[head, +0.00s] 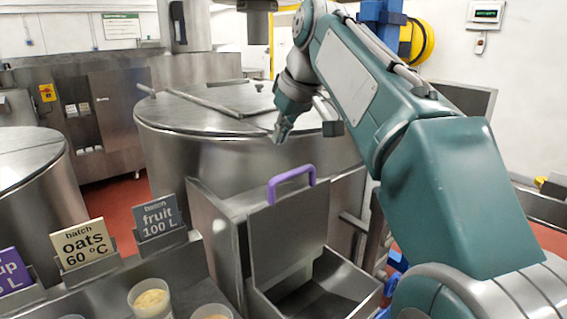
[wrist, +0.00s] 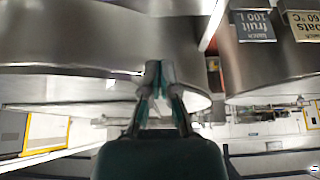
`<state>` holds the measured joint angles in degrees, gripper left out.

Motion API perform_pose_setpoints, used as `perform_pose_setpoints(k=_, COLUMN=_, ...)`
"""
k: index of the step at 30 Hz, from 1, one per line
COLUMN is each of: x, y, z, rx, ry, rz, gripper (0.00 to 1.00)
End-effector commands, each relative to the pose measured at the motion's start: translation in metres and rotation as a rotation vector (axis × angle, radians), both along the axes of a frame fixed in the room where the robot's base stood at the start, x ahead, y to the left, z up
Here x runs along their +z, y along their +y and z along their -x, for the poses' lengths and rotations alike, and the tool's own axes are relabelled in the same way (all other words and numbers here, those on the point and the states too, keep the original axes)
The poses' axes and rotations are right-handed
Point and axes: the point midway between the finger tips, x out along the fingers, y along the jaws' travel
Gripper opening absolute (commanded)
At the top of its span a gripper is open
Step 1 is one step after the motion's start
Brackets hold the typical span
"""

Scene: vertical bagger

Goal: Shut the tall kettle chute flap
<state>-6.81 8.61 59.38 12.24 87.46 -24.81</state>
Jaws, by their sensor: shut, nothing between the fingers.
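The chute flap is a flat grey metal panel (head: 288,236) with a purple handle (head: 291,183) on its top edge. It stands raised, tilted back, behind the open metal chute (head: 335,300), whose dark inside shows. The tall steel kettle (head: 215,165) with a flat lid stands behind it. My gripper (head: 280,138) is shut and empty, in front of the kettle's upper wall, above the purple handle and apart from it. In the wrist view my gripper (wrist: 157,72) shows its fingertips together against a steel background; I cannot make out the flap or handle there.
Label cards for fruit (head: 158,216) and oats (head: 86,245) stand left of the chute. Cups (head: 150,300) of pale contents sit at the front. A second kettle (head: 30,195) is at the left. A bar (head: 200,100) lies across the tall kettle's lid.

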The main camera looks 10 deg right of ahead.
Motion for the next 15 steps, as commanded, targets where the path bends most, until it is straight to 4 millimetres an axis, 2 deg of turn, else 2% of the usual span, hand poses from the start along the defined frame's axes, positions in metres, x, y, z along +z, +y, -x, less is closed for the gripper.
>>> perform_pose_setpoints(k=8, x=-0.048, y=0.014, z=-0.019, rx=0.002, ry=0.003, rz=0.001, gripper=0.0)
perform_pose_setpoints(k=15, x=-0.051, y=-0.004, z=0.006, rx=-0.001, ry=-0.003, rz=0.0, gripper=0.0)
